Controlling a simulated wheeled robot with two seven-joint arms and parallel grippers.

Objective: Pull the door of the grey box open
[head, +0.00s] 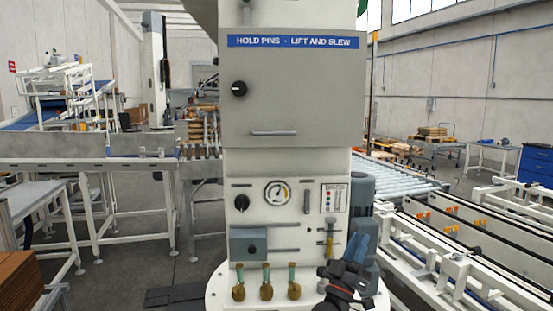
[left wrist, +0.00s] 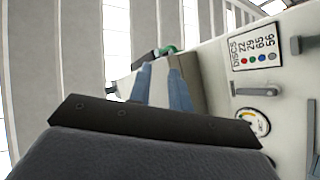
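The large grey box (head: 290,70) is on the white column in the head view, under a blue label reading "HOLD PINS - LIFT AND SLEW". Its flat front door looks shut, with a black knob (head: 239,89) at left and a horizontal bar handle (head: 274,133) near the bottom. My left gripper (head: 357,246) is below and to the right of this box, apart from the handle. Its blue fingers also show in the left wrist view (left wrist: 162,87), spread with nothing seen held. The handle is not clearly identifiable in the wrist view. My right gripper is not in view.
Below the box, the column carries a gauge (head: 278,192), a smaller blue-grey box (head: 248,243) with a black knob, and several brass fittings (head: 266,290). A roller conveyor (head: 405,180) runs at the right. The space before the large box's door looks clear.

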